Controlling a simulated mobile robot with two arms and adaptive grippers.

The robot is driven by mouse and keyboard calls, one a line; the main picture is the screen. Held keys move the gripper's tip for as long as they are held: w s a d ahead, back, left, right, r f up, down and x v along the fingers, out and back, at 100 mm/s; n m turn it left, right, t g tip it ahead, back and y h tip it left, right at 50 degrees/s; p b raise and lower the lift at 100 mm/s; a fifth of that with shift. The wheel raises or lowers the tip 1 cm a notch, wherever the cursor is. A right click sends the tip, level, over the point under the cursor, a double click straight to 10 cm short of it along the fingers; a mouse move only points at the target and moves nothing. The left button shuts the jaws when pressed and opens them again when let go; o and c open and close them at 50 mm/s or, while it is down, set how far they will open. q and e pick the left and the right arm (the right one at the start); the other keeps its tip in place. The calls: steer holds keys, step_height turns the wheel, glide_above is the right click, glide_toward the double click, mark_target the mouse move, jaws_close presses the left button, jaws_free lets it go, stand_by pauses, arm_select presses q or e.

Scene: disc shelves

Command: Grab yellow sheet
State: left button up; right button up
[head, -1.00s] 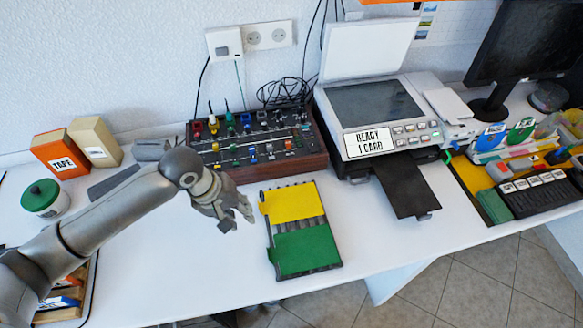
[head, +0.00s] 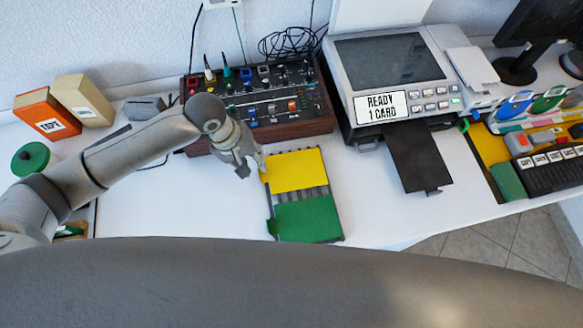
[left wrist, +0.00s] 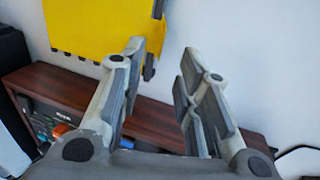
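The yellow sheet (head: 294,171) lies in the upper part of a dark ribbed tray (head: 313,193) on the white table, with a green sheet (head: 306,219) below it. My left gripper (head: 252,165) is at the yellow sheet's left edge, fingers pointing down; I cannot tell whether it touches. In the left wrist view, the gripper (left wrist: 165,62) is open with nothing between its fingers. The yellow sheet (left wrist: 90,28) shows there at upper left, beyond one finger. My right gripper is not in view.
A wooden-sided control panel (head: 262,105) with knobs stands just behind the left gripper. A printer (head: 395,75) with a dark output tray (head: 417,160) is to the right. A large grey surface covers the bottom of the head view. Bare table lies left of the tray.

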arm_select(q)
steer(key=x, duration=0.2)
steer(key=shift+w+d+f, duration=0.1)
steer(key=shift+d+f, duration=0.15)
steer(key=shift+f, duration=0.1)
steer(key=shift+d+f, duration=0.1)
steer(key=shift+f, duration=0.35)
steer(key=c, duration=0.4)
jaws_close()
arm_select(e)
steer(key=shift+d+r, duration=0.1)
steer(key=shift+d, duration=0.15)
